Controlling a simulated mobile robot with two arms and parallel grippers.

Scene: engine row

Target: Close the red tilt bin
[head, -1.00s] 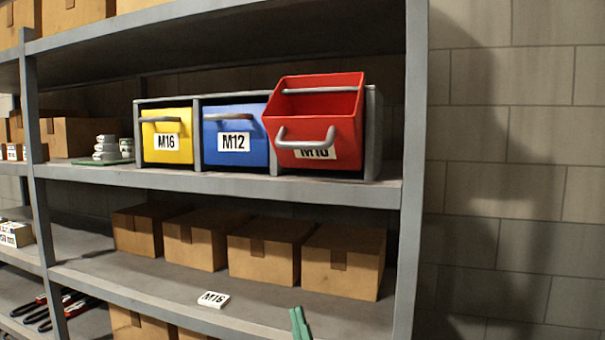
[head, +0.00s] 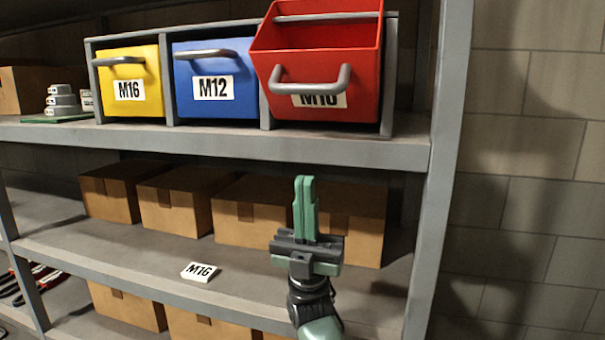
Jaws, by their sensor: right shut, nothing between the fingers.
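The red tilt bin (head: 370,60) sits at the right end of a grey bin rack (head: 265,112) on the upper shelf. It is tilted open toward me, its top showing an open cavity. A grey bar handle (head: 310,82) crosses its front and partly covers its label. My right gripper (head: 305,182) points up, below and in front of the red bin, apart from it. Its green fingers are together with nothing between them. My left gripper is out of view.
A blue M12 bin (head: 215,98) and a yellow M16 bin (head: 130,92) stand closed to the left. The shelf edge (head: 220,142) lies above my gripper. Cardboard boxes (head: 170,202) and an M16 card (head: 199,271) are on the shelf below. A grey post (head: 442,170) stands right.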

